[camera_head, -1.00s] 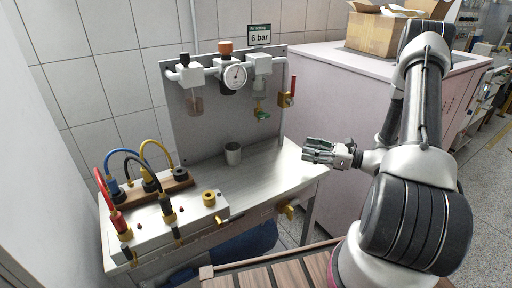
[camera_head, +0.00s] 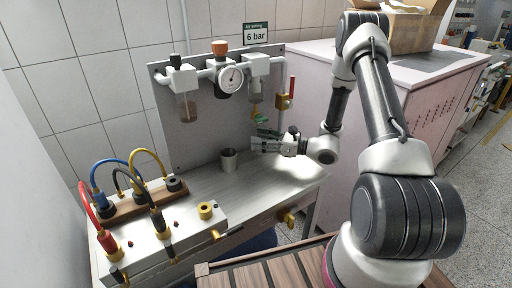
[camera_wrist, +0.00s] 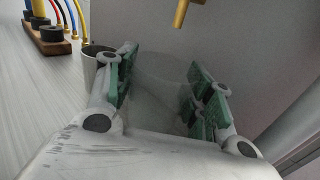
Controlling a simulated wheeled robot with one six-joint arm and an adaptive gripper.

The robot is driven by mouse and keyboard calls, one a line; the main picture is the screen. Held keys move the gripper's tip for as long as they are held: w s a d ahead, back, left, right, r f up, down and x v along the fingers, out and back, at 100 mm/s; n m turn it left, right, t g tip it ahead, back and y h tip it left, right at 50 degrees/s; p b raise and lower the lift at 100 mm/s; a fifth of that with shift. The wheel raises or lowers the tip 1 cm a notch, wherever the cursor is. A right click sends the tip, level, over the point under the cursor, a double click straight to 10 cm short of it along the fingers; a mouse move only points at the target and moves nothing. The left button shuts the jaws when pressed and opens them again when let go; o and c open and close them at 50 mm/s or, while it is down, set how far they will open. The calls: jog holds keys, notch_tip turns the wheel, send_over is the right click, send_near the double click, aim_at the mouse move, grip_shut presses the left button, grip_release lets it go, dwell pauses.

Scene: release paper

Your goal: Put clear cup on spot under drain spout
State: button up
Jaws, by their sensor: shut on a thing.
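In the wrist view a faint, see-through clear cup (camera_wrist: 160,85) stands between the green finger pads. My gripper (camera_wrist: 160,88) is shut on it. In the head view my gripper (camera_head: 258,142) is over the right part of the metal bench, just right of a grey metal cup (camera_head: 229,161); the clear cup is hard to make out there. The brass drain spout (camera_wrist: 181,12) shows ahead of and above the fingers in the wrist view. In the head view the green drain handle (camera_head: 261,119) is just above my gripper. The spot under the spout cannot be made out.
The grey metal cup also shows beside the left finger in the wrist view (camera_wrist: 90,62). A manifold (camera_head: 160,232) with coloured hoses fills the bench's left. The grey panel (camera_head: 205,140) stands behind, with a gauge (camera_head: 230,77) and a red-handled valve (camera_head: 287,97).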

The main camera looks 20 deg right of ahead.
jog(key=shift+w+a, duration=0.3)
jog(key=shift+a, duration=0.25)
jog(key=shift+w+a+f, duration=0.1)
jog(key=shift+a+f, duration=0.05)
jog(key=shift+f, duration=0.75)
jog(key=shift+w+a+f, duration=0.1)
jog(key=shift+f, duration=0.75)
jog(key=o, duration=0.9)
jog(key=shift+f, duration=0.1)
jog(key=shift+c, duration=0.2)
